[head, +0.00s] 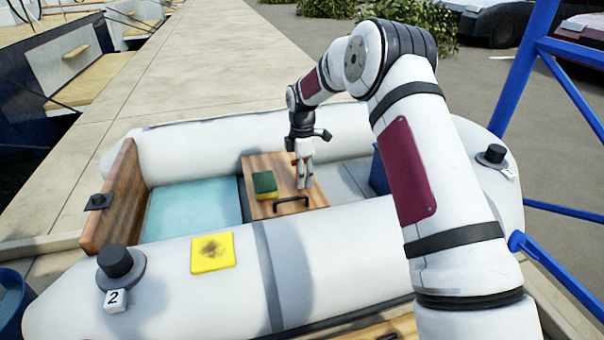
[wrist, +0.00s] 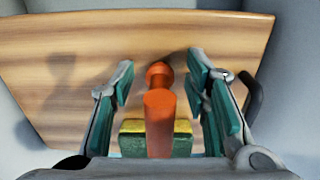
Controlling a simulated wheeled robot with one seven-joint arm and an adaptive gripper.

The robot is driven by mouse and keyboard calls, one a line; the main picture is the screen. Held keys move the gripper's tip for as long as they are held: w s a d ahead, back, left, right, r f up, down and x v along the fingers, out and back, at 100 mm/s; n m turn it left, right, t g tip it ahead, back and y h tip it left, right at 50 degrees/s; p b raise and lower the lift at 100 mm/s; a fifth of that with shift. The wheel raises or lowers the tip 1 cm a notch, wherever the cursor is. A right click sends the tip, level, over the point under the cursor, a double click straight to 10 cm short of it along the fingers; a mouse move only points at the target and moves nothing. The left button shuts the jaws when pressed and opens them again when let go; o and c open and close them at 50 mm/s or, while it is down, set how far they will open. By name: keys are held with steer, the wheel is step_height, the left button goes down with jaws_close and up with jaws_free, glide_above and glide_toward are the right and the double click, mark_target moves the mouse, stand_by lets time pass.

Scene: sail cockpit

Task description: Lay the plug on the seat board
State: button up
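The orange plug (wrist: 160,120) is between the fingers of my gripper (wrist: 160,85) in the wrist view. Gaps show on both sides of it, so the fingers are open and apart from it. Only a sliver of orange shows in the head view. The wooden seat board (head: 262,163) spans the inflatable boat, and it fills much of the wrist view (wrist: 90,45). In the head view my gripper (head: 304,182) is low over the board's right part. I cannot tell exactly how the plug touches the board.
A green and yellow sponge (head: 264,185) lies on the board, left of my gripper. A black handle (head: 291,203) is at the board's front edge. A yellow cloth with a dark stain (head: 212,252) lies on the near white tube (head: 330,245). A blue bucket (head: 379,172) stands at the right.

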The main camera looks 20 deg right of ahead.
step_height(320, 180, up, 12)
steer(key=p, duration=0.3)
steer(key=shift+r, duration=0.2)
steer(key=shift+r, duration=0.1)
steer(key=s+r+m+h, duration=0.1)
steer(key=s+r+m, duration=0.3)
steer(key=s+r, duration=0.7)
steer(key=s+r+m, duration=0.5)
steer(key=s+r, duration=0.3)
steer(key=s, duration=0.6)
steer(key=s+f+m, duration=0.2)
steer(key=s+m, duration=0.2)
steer(key=s, duration=1)
steer(key=s+f+m, duration=0.3)
steer(key=s+m, duration=0.2)
steer(key=s, duration=0.9)
steer(key=shift+s+f+t+y, duration=0.15)
steer(key=shift+f+t+y, duration=0.15)
steer(key=shift+t+y, duration=0.1)
